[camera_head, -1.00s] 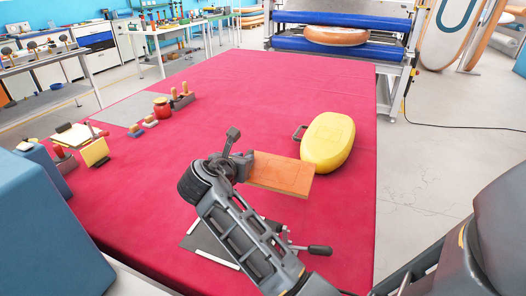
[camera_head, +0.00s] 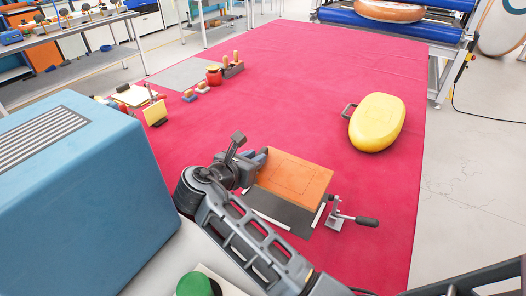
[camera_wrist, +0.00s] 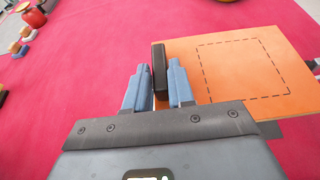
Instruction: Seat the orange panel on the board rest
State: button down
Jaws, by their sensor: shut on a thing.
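The orange panel (camera_head: 293,180) is a flat square board with a dashed square outline. My gripper (camera_head: 260,162) is shut on the dark block at its edge; the wrist view shows the fingers (camera_wrist: 157,88) on either side of that block and the panel (camera_wrist: 245,72) reaching to the right. The board rest (camera_head: 286,215) is a dark grey plate with white side strips, and a lever clamp (camera_head: 346,216) stands at its right. The panel is over the far part of the rest and hides it. I cannot tell whether they touch.
A yellow rounded float (camera_head: 377,122) lies on the red mat (camera_head: 300,60) beyond the panel. A large blue box (camera_head: 80,190) stands at the left. A red pot (camera_head: 214,76) and small blocks sit further back. The mat's middle is clear.

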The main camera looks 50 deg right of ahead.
jog(key=shift+w+a+f, duration=0.1)
jog(key=shift+w+f, duration=0.15)
jog(key=shift+f, duration=0.3)
jog(key=shift+w+a+f, duration=0.1)
jog(key=shift+w+f, duration=0.1)
jog(key=shift+f, duration=0.3)
notch_tip(320, 180, down, 5)
jog(key=b, duration=0.7)
jog(key=shift+f, duration=0.2)
jog(key=shift+f+p, duration=0.3)
jog(key=shift+f, duration=0.35)
jog(key=shift+r+p, duration=0.1)
jog(key=shift+p, duration=0.55)
jog(key=shift+s+p, duration=0.1)
jog(key=shift+p, duration=0.8)
dwell(0.5)
jog(key=shift+f+p, duration=0.45)
jog(key=shift+f, duration=0.2)
dwell(1.1)
dwell(0.3)
jog(key=c, duration=0.9)
grip_release()
